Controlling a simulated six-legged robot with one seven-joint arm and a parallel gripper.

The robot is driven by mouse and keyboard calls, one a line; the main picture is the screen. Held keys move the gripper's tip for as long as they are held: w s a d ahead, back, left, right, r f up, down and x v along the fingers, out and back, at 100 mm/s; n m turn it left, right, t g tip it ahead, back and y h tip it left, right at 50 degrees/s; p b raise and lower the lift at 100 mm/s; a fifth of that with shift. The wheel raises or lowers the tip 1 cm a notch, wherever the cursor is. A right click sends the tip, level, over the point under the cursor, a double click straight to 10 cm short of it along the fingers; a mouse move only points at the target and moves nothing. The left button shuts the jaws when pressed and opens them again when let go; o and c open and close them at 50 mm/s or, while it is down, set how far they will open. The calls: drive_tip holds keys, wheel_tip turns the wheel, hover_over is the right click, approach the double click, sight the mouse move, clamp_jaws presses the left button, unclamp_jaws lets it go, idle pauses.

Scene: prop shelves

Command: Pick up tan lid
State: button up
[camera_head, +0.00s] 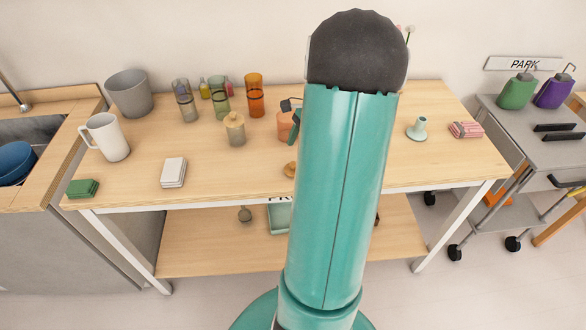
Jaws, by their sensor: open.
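A tan lid (235,117) with a small knob sits on top of a tan jar (236,135). The jar stands upright on the wooden tabletop, left of my arm. My teal arm rises through the middle of the view and hides part of the table behind it. The jaws of my gripper cannot be made out. Dark parts show at the arm's left edge beside an orange container (284,126), and I cannot tell whether they belong to my gripper.
Tall glasses (254,100) stand behind the jar. A grey bin (129,94), white pitcher (106,137), white stack (173,172) and green block (82,188) are to the left. A small brown object (290,169) lies by my arm. The tabletop (225,175) is bare in front of the jar.

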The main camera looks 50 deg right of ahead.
sight(294, 163)
drive_tip(key=x, duration=0.6)
drive_tip(key=shift+s, duration=0.15)
drive_tip(key=shift+c, duration=0.2)
drive_tip(key=c, duration=1)
